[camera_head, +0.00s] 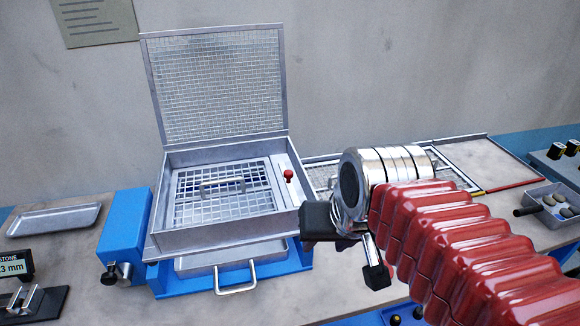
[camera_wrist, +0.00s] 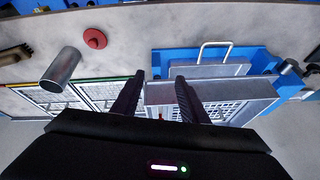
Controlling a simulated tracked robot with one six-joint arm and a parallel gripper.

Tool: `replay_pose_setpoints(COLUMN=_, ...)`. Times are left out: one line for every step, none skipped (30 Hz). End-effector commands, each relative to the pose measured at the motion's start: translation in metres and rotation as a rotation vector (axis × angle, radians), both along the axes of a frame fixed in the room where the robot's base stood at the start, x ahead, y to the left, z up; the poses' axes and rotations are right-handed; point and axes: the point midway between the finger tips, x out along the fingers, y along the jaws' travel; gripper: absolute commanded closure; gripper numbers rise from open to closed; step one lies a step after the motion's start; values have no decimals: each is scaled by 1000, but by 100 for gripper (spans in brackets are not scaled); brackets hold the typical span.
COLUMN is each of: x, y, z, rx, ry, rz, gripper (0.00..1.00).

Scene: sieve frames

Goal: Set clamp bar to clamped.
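The sieve box (camera_head: 215,235) is an open grey metal frame on a blue base, with its mesh lid (camera_head: 215,85) standing up at the back. Inside lies a grid with a handle (camera_head: 222,187). A grey bar with a red knob (camera_head: 288,175), apparently the clamp bar, runs along the box's right side; whether it is clamped I cannot tell. My gripper (camera_head: 347,248) is in front of and to the right of the box, its black fingers apart. In the wrist view my gripper (camera_wrist: 156,90) is open and empty, with the box's edge behind one finger.
A drawer handle (camera_head: 236,280) sticks out at the base's front. A blue block (camera_head: 124,235) stands left of the box, and an empty tray (camera_head: 54,219) farther left. A metal cylinder (camera_wrist: 62,67) and red disc (camera_wrist: 95,39) are on the table. Flat frames (camera_head: 455,172) lie right.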

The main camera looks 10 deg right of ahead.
Motion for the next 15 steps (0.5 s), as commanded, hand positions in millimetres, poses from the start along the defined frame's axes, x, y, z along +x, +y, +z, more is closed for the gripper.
replay_pose_setpoints(x=10, y=-1, z=7, rx=27, ry=15, rz=-43, gripper=60)
replay_pose_setpoints(x=15, y=-1, z=12, rx=44, ry=24, rz=-73, gripper=60)
replay_pose_setpoints(x=22, y=-1, z=17, rx=69, ry=35, rz=-113, gripper=60)
replay_pose_setpoints(x=27, y=-1, z=21, rx=88, ry=46, rz=-143, gripper=60)
replay_pose_setpoints(x=33, y=-1, z=25, rx=106, ry=55, rz=-173, gripper=60)
replay_pose_setpoints(x=40, y=-2, z=30, rx=130, ry=68, rz=-214, gripper=60)
replay_pose_setpoints(x=46, y=-2, z=34, rx=147, ry=77, rz=-243, gripper=60)
replay_pose_setpoints(x=52, y=-2, z=38, rx=165, ry=86, rz=-272, gripper=60)
replay_pose_setpoints(x=59, y=-3, z=42, rx=188, ry=100, rz=-313, gripper=60)
replay_pose_setpoints(x=65, y=-3, z=46, rx=205, ry=109, rz=-342, gripper=60)
replay_pose_setpoints(x=71, y=-4, z=49, rx=222, ry=121, rz=-372, gripper=60)
replay_pose_setpoints(x=79, y=-5, z=53, rx=245, ry=133, rz=-412, gripper=60)
replay_pose_setpoints(x=84, y=-5, z=56, rx=261, ry=143, rz=-442, gripper=60)
replay_pose_setpoints(x=90, y=-6, z=59, rx=278, ry=153, rz=-470, gripper=60)
replay_pose_setpoints(x=98, y=-7, z=62, rx=299, ry=166, rz=-510, gripper=60)
